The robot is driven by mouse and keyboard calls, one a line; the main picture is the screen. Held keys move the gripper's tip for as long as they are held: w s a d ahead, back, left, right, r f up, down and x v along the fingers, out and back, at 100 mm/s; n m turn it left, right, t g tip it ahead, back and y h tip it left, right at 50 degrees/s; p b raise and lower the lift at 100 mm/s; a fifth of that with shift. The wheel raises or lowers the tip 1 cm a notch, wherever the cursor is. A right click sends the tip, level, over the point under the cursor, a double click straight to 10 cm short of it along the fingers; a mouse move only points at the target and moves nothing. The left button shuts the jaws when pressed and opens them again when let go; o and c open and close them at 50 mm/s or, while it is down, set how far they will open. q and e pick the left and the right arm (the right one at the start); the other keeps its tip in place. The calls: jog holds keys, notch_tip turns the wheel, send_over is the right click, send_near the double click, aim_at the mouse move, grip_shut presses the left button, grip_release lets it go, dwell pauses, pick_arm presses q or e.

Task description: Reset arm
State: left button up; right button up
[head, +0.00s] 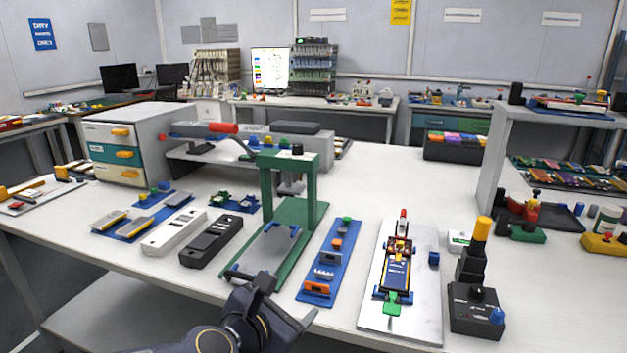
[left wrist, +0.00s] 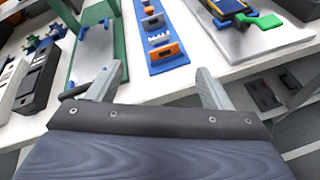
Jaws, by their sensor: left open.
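My left gripper (head: 282,307) is open and empty at the front edge of the white table (head: 345,180), in front of the green press. In the left wrist view its two grey fingers (left wrist: 160,85) stand wide apart, with the table edge and the end of a blue strip beyond them. My left arm comes in from the bottom of the head view. My right gripper does not show in either view.
The green press (head: 290,205) stands just beyond the gripper. Right of it lie a blue strip (head: 322,272) with small parts and a metal plate (head: 425,290) holding a pouch cell fixture. A black post (head: 474,300) stands at the front right. Drawers (head: 125,150) stand at the left.

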pick_arm(q)
jog(key=s+a+f+m+g+y, duration=0.1)
jog(key=s+a+f+m+g, duration=0.25)
jog(key=s+a+m, duration=0.6)
jog(key=s+a+f+m+g+y, duration=0.1)
jog(key=s+a+f+m+g, duration=0.35)
jog(key=s+m, duration=0.85)
notch_tip(320, 180, up, 18)
jog(key=a+m+t+p, duration=0.1)
jog(key=a+m+p, duration=0.1)
jog(key=p, duration=1.7)
jog(key=shift+w+m, duration=0.35)
jog(key=shift+w, duration=0.1)
